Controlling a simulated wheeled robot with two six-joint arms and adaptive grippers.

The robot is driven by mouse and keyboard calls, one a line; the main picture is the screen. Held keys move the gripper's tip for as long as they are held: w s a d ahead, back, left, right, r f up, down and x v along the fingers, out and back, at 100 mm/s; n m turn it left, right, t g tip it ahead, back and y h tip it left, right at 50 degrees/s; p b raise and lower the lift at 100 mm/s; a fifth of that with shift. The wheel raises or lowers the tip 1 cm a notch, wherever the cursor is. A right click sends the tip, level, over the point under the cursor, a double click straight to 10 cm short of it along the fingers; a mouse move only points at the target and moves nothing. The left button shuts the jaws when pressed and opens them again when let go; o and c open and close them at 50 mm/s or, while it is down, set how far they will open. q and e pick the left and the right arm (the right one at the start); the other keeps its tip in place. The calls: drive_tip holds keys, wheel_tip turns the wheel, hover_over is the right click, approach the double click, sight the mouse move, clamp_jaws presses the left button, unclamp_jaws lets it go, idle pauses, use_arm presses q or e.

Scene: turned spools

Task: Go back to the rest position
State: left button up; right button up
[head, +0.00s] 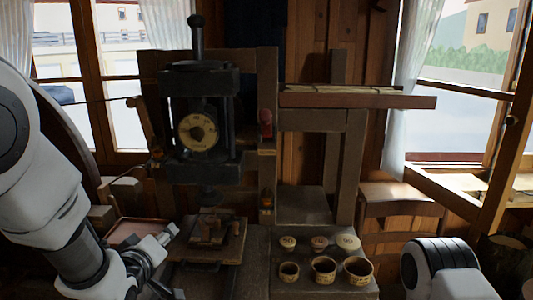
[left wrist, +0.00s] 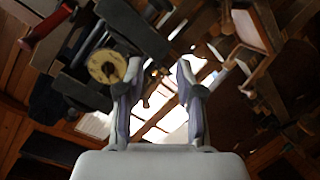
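My left gripper (head: 168,260) is in the lower left of the head view, in front of and left of the dark press. In the left wrist view its two fingers (left wrist: 158,100) stand apart with nothing between them, so it is open and empty. My right gripper is out of view; only a white link of my right arm shows at the lower right. The dark press (head: 199,125) has a round pale dial (head: 197,132). Its ram is above a small wooden piece (head: 210,232) on a low plate.
Several small labelled cups or spools (head: 325,268) stand in two rows on a wooden bench (head: 300,287) right of the press. A reddish tray (head: 138,233) lies behind my left gripper. A wooden shelf (head: 357,102) juts out above the bench.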

use_arm(q)
drive_tip(key=s+a+f+g+b, duration=0.1)
drive_tip(key=s+f+g, duration=0.4)
drive_tip(key=f, duration=1)
drive_tip(key=s+a+f+g, duration=0.15)
drive_tip(key=s+f, duration=0.55)
drive_tip(key=f, duration=0.7)
drive_tip(key=s+f+m+g, duration=0.3)
drive_tip(key=s+f, duration=0.3)
drive_tip(key=s, duration=0.5)
drive_tip(key=s+f+m+g+b, duration=0.1)
drive_tip(key=s+f+m+g, duration=0.3)
drive_tip(key=s+f, duration=0.3)
drive_tip(key=s+g, duration=0.1)
drive_tip(key=s, duration=0.3)
drive_tip(key=shift+s+a+m+y, duration=0.15)
drive_tip(key=shift+a+m+y, duration=0.15)
drive_tip(key=shift+a+f+g, duration=0.1)
drive_tip(key=shift+g, duration=0.15)
